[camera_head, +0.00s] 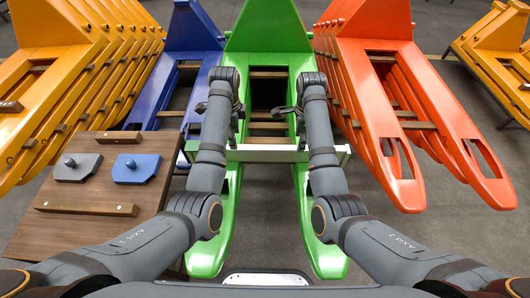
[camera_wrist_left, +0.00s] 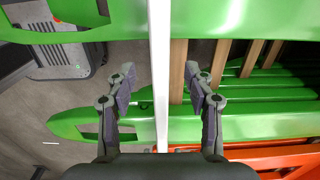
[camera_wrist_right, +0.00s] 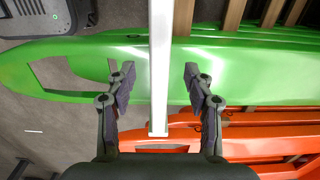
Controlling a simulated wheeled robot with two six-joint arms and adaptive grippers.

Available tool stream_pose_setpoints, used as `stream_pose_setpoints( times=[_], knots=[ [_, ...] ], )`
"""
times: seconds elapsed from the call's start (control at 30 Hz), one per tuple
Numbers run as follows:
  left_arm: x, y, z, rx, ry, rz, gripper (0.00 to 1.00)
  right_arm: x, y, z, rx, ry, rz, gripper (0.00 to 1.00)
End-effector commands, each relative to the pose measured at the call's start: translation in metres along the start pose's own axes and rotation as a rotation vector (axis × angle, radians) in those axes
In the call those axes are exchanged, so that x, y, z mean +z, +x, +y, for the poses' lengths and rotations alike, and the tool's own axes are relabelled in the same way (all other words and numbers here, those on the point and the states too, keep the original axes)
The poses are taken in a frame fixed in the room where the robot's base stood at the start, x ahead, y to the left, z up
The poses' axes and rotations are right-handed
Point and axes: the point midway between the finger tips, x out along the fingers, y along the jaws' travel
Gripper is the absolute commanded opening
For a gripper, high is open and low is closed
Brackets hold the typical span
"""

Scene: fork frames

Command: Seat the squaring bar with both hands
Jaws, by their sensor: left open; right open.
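The squaring bar, a white metal bar (camera_head: 265,154), lies crosswise over the two prongs of the green fork frame (camera_head: 262,32). My left gripper (camera_head: 232,112) is over the left prong and my right gripper (camera_head: 298,112) over the right prong. In the left wrist view the bar (camera_wrist_left: 160,60) runs between my left gripper's open fingers (camera_wrist_left: 160,88), with a gap on both sides. In the right wrist view the bar (camera_wrist_right: 160,75) passes between my right gripper's open fingers (camera_wrist_right: 158,86), and its end shows. Whether the bar is fully down on the frame is unclear.
A wooden table (camera_head: 70,229) at left holds a grey block (camera_head: 78,170), a blue block (camera_head: 137,170) and wooden strips (camera_head: 86,209). Blue (camera_head: 192,32), orange (camera_head: 372,30) and yellow (camera_head: 55,72) fork frames stand close on both sides. Grey floor shows between the green prongs.

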Motion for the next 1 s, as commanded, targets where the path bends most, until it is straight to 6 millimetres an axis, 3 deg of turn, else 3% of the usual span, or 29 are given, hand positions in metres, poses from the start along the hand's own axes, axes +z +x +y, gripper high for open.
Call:
stream_pose_setpoints(
  times=[0.5,0.7,1.0],
  knots=[
    [0.001,0.085,0.001,0.003,0.0,-0.001,0.53,-0.001,0.085,0.001,0.003,0.0,0.001,0.53],
    [0.001,0.1,0.0,0.001,-0.001,-0.001,0.53,-0.001,0.1,0.0,0.001,0.0,0.001,0.53],
    [0.001,0.101,0.0,0.001,-0.001,-0.001,0.53,0.0,0.101,0.0,0.001,0.0,0.0,0.53]
  ],
)
